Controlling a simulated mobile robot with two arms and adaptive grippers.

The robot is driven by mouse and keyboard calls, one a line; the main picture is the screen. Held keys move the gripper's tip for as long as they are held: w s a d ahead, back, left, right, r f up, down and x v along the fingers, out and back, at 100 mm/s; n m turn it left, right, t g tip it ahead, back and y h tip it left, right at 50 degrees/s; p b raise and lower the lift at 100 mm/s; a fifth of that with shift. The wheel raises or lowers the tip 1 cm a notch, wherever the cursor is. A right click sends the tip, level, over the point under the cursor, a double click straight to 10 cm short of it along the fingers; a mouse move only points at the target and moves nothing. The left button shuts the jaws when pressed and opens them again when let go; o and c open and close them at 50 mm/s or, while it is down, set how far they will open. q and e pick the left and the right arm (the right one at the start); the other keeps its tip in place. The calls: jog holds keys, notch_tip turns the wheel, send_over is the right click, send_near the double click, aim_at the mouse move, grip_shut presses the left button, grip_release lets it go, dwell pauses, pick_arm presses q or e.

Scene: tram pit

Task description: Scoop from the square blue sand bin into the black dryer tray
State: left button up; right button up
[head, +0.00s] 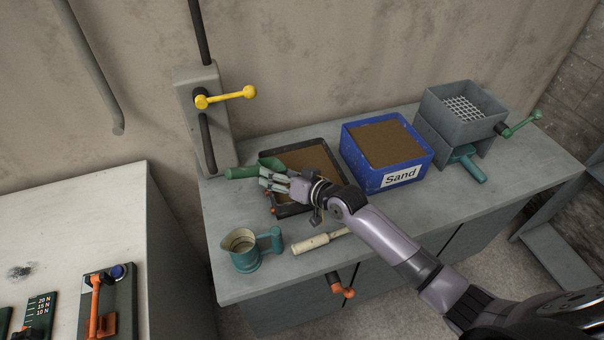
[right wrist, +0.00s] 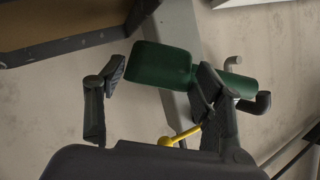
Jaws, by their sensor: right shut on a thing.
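The square blue sand bin (head: 371,182) stands on the grey bench with a white "Sand" label and brown sand inside. The black dryer tray (head: 289,212) lies to its left, with a brown, sand-like surface inside. My right gripper (head: 270,180) is over the left part of the tray, shut on the green scoop (head: 243,172). In the right wrist view, the scoop (right wrist: 162,63) shows between the fingers, lying across them; its contents cannot be seen. My arm and hand hide part of the tray. My left gripper is not in view.
A teal jug (head: 245,256) and a cream-handled tool (head: 318,241) are near the bench front. A grey sieve box (head: 462,110) with a green crank stands right of the bin. A wall unit with a yellow lever (head: 228,97) rises behind the tray's left side.

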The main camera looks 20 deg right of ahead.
notch_tip(320, 180, up, 3)
jog(key=shift+r+p, duration=0.15)
jog(key=shift+p, duration=1.1)
jog(key=shift+r, duration=0.9)
jog(key=n+h, duration=0.2)
jog(key=n, duration=0.1)
jog(key=shift+n+t+h, duration=0.3)
